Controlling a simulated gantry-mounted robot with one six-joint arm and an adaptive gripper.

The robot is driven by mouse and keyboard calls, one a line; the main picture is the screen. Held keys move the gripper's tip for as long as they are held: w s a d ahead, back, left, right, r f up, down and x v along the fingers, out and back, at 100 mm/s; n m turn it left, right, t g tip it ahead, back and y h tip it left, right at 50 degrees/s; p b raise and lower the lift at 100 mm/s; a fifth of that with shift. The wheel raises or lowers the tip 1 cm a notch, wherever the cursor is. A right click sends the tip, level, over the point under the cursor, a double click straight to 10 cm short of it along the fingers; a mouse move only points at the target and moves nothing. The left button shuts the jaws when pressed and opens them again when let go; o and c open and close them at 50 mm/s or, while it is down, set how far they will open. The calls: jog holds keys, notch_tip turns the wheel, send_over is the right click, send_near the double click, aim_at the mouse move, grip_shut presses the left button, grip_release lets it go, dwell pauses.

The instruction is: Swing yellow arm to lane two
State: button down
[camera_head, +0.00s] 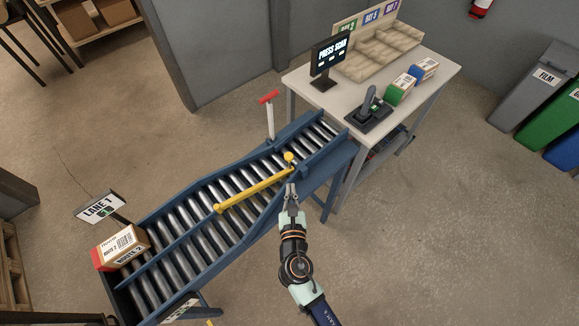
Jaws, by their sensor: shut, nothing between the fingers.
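The yellow arm (252,189) lies slanted across the rollers of the blue conveyor (225,254). Its lower-left end is over the middle of the rollers, near the divider between the two lanes. Its upper-right end, with a round yellow knob (289,157), is by the right side rail. My gripper (291,187) is shut and empty, just below the knob by the right rail; I cannot tell whether it touches the arm. A LANE 1 sign (99,207) stands at the left lane. A second sign (180,309) by the right lane is partly cut off and unreadable.
A labelled box (124,246) sits at the left lane's lower end. A red-topped post (269,112) rises at the left rail. A white table (420,105) at upper right holds a screen (330,58), a scanner (369,104) and small boxes. The floor right of my arm is clear.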

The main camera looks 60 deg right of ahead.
aim_at(289, 160)
jog(key=b+x, duration=0.1)
jog(key=x, duration=0.8)
jog(key=shift+w+d, duration=0.1)
jog(key=shift+d, duration=0.15)
